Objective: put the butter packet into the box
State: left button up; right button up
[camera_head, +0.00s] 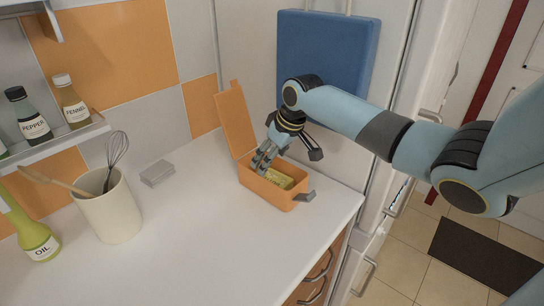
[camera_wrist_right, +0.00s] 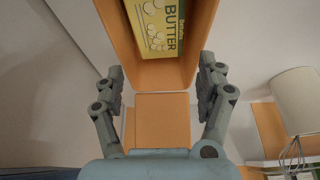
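The orange box (camera_head: 268,193) stands on the white counter with its lid (camera_head: 237,122) raised at the back left. The yellow butter packet (camera_head: 280,178) lies inside the box, partly hidden by the front wall. In the right wrist view the butter packet (camera_wrist_right: 163,28) shows its "BUTTER" print between the box's orange walls (camera_wrist_right: 118,45). My right gripper (camera_head: 262,164) points down over the lid side of the box, beside the packet. Its fingers (camera_wrist_right: 162,75) are spread apart with nothing between them. My left gripper is in neither view.
A cream utensil pot (camera_head: 112,212) with a whisk and an oil bottle (camera_head: 35,236) stand at the left. A small grey block (camera_head: 157,173) lies near the wall. A spice shelf (camera_head: 60,139) juts out at left. The counter's front middle is clear.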

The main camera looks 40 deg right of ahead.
jog(key=shift+o, duration=0.9)
jog(key=v, duration=1.2)
